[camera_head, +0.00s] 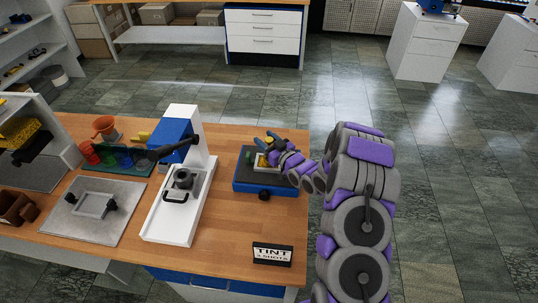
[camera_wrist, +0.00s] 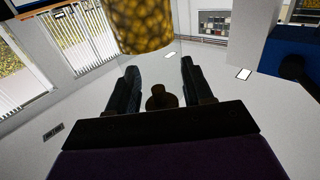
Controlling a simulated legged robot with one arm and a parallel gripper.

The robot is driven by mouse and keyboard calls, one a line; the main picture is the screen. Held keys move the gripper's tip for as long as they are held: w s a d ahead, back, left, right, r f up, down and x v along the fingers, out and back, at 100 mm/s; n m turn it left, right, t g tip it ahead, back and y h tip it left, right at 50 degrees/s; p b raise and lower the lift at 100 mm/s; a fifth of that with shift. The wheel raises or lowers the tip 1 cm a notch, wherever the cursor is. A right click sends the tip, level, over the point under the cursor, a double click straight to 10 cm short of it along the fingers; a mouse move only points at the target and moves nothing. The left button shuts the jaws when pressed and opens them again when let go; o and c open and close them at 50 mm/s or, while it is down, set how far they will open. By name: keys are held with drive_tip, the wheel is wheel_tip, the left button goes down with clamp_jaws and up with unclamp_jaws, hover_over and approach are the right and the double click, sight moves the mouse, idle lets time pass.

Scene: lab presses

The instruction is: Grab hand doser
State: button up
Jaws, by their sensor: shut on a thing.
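My gripper (camera_head: 268,143) is at the end of my purple and grey arm, over a blue-based device (camera_head: 245,187) on the wooden bench. In the wrist view the two dark fingers of my gripper (camera_wrist: 158,85) stand on either side of a small dark brown knobbed piece (camera_wrist: 160,98), which appears to be part of the hand doser. The gripper is shut on it. Most of the doser is hidden or too small to make out in the head view. A golden textured cylinder (camera_wrist: 143,25) shows beyond the fingertips; I cannot tell whether it belongs to the doser.
A white press with a blue block (camera_head: 173,140) stands left of the blue device. A grey plate with black knobs (camera_head: 75,228), coloured cups (camera_head: 105,153) and an orange pot (camera_head: 104,127) are farther left. A TINT sign (camera_head: 272,254) stands at the front. Bare wood lies between.

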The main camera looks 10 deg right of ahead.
clamp_jaws()
drive_tip(key=shift+r, duration=0.1)
